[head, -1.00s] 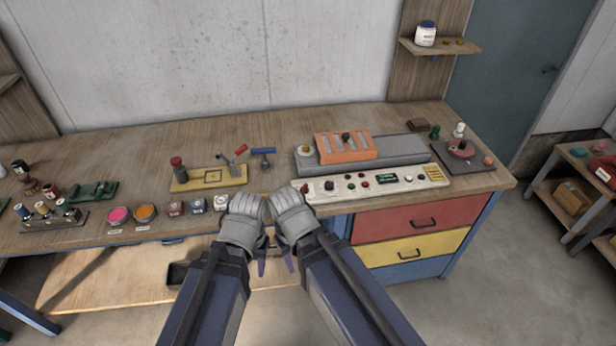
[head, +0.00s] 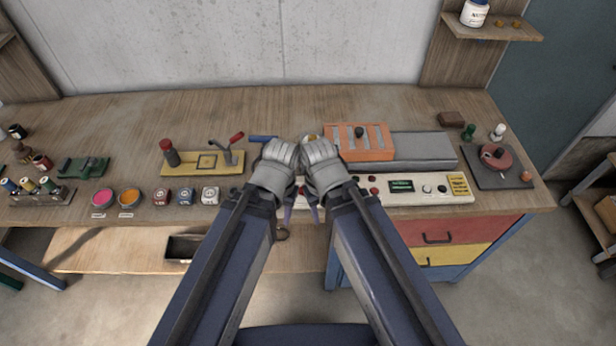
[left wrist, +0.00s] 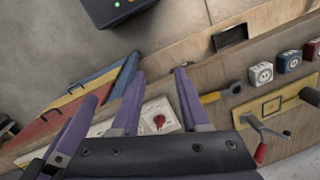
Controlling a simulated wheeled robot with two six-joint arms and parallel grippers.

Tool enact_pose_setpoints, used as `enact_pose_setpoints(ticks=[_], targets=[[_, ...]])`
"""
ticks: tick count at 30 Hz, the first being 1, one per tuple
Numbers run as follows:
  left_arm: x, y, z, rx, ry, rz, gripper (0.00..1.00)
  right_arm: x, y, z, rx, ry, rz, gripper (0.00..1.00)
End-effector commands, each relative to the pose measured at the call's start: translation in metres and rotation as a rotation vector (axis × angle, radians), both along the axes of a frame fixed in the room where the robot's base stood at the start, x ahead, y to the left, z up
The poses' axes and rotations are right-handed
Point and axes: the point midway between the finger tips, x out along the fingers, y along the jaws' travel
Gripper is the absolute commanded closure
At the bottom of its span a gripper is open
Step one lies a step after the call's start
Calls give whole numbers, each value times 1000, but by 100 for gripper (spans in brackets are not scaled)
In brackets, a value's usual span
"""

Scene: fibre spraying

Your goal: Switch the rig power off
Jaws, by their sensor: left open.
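The rig's pale control panel (head: 432,188) lies along the bench front, with buttons, a small dark display and a yellow label. Its left end is hidden behind my grippers in the head view. In the left wrist view a red knob on a white plate (left wrist: 158,121) shows between the fingers of my left gripper (left wrist: 160,90), apart from them as far as I can see. My left gripper (head: 287,213) is open and empty, over the bench's front edge. My right gripper (head: 314,212) is close beside it; its fingers are too hidden to judge.
An orange block (head: 372,148) sits on a grey slab behind the panel. A yellow fixture (head: 205,162) with a red-handled lever, several small dials (head: 186,196) and paint pots (head: 129,197) stand left. Drawers (head: 440,233) are below right.

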Motion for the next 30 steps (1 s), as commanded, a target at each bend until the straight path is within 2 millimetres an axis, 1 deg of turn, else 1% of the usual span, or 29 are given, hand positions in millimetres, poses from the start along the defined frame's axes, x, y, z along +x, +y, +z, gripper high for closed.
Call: enact_pose_setpoints(ticks=[2, 4, 10, 14, 15, 17, 18, 24, 27, 30], targets=[[0, 0, 0, 0, 0, 0, 55, 0, 0, 0, 0, 0, 0, 50], [13, -3, -6, -4, 0, -6, 55, 0, -1, -5, -4, -2, -4, 50], [41, -13, -11, -22, 0, -49, 55, 0, -1, -10, -6, -3, -6, 50], [65, -22, -15, -38, 0, -92, 55, 0, -1, -14, -5, -2, -5, 50], [76, -26, -18, -46, 0, -108, 55, 0, -1, -17, -5, -2, -4, 50], [89, -31, -20, -55, -1, -132, 55, 0, -1, -19, -4, -2, -3, 50], [101, -36, -22, -64, -1, -152, 55, 0, -1, -21, -3, -1, -3, 50], [148, -52, -31, -97, -6, -239, 55, 0, 0, -29, -1, 0, 0, 50], [162, -58, -33, -108, -8, -269, 55, 0, 0, -31, -1, 0, 1, 50], [164, -59, -33, -111, -9, -280, 55, 0, 0, -31, 0, 0, 2, 50]])
